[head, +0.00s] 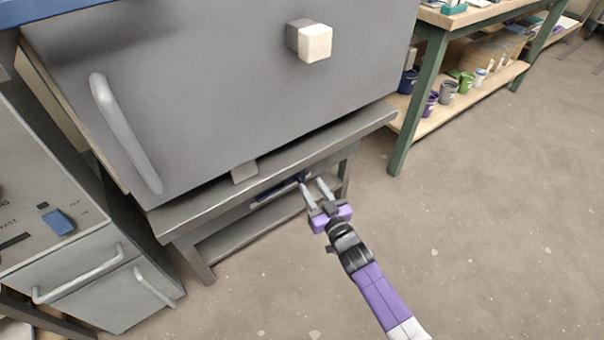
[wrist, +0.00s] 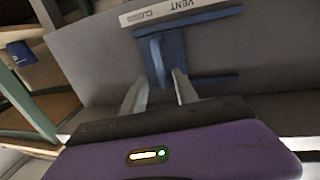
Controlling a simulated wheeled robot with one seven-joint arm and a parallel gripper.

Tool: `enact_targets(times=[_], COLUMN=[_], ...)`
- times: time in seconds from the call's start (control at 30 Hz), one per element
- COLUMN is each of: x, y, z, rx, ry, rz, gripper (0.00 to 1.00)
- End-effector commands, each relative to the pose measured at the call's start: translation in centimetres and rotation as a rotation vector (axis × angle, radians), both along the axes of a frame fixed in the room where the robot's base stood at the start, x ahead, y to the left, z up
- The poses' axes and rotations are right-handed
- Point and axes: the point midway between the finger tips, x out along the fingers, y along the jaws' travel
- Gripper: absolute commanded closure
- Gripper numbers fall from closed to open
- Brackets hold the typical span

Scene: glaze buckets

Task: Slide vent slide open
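The vent slide is a blue plate with an upright blue tab (wrist: 172,58), under a pale label (wrist: 180,10) that reads VENT and CLOSED, upside down in the wrist view. In the head view the blue vent slide (head: 276,192) shows low under the kiln's edge. My gripper (head: 313,184) is open, its two fingers pointing at the tab. In the wrist view the fingertips (wrist: 158,80) stand to either side of the tab's end. The right finger is very close to the tab; I cannot tell whether it touches.
The grey kiln (head: 220,90) with its long handle (head: 125,135) stands above, on a metal stand (head: 200,225). A control cabinet (head: 80,270) is at left. A green-legged shelf (head: 420,95) with several buckets is at upper right. The floor (head: 480,230) at right is clear.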

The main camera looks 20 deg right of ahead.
Motion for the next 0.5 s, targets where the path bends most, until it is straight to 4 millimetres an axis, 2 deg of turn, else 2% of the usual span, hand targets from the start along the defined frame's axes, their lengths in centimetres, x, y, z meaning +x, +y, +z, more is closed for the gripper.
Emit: enact_targets(times=[0.3,0.5], x=[4.5,6.1], y=[0.7,0.9], z=[-0.4,-0.1], rx=[-0.001,-0.001], ry=[-0.002,-0.002], rz=[0.003,0.002], gripper=[0.64,0.64])
